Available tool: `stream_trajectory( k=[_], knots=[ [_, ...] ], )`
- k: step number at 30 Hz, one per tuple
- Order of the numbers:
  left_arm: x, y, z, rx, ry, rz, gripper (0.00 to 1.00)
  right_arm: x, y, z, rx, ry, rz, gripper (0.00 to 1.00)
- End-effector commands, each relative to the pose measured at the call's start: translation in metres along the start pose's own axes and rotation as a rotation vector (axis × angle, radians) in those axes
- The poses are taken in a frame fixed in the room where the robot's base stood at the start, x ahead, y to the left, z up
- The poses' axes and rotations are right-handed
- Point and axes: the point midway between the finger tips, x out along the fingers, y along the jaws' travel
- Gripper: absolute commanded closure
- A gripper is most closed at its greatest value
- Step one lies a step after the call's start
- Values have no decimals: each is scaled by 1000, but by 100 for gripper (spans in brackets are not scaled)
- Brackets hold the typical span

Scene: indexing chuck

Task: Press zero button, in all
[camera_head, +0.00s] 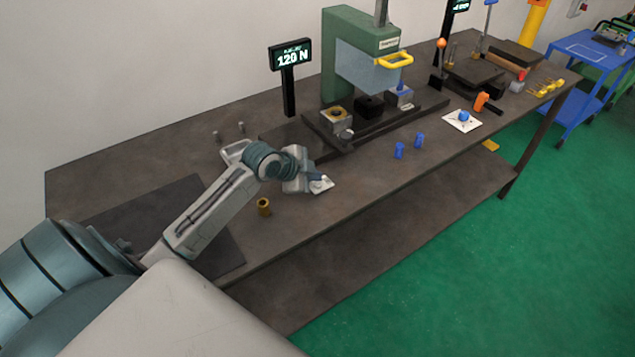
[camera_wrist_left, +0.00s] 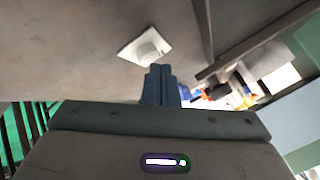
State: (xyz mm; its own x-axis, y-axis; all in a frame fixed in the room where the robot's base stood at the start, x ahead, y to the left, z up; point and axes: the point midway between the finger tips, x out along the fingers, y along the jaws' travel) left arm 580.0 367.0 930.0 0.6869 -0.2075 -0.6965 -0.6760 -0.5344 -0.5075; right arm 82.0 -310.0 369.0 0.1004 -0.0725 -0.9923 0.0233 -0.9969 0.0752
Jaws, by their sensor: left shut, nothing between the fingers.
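A small white square plate (camera_head: 322,187) lies on the dark bench top, partly hidden by my left gripper. It looks like the zero button, but I can read no label. In the left wrist view the plate (camera_wrist_left: 142,48) shows a paler raised middle, just beyond my fingertips. My left gripper (camera_head: 319,179) is shut and empty, low over the plate. In the left wrist view its fingers (camera_wrist_left: 160,70) are together. I cannot tell whether they touch the plate. A display (camera_head: 291,57) on a post reads 120 N. My right gripper is not in view.
A green press (camera_head: 362,50) with a yellow handle (camera_head: 394,60) stands behind. A brass cylinder (camera_head: 264,206) stands near the front edge. Blue cylinders (camera_head: 400,150) stand to the right. Another white plate with a blue knob (camera_head: 462,119) lies further right.

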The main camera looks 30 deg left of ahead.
Motion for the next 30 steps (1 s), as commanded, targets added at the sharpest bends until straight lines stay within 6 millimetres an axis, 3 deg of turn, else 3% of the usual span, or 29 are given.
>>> stream_trajectory(
  k=[30],
  knots=[
    [6, 5, 4, -1, -1, 1, 100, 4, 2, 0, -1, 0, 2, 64]
  ],
)
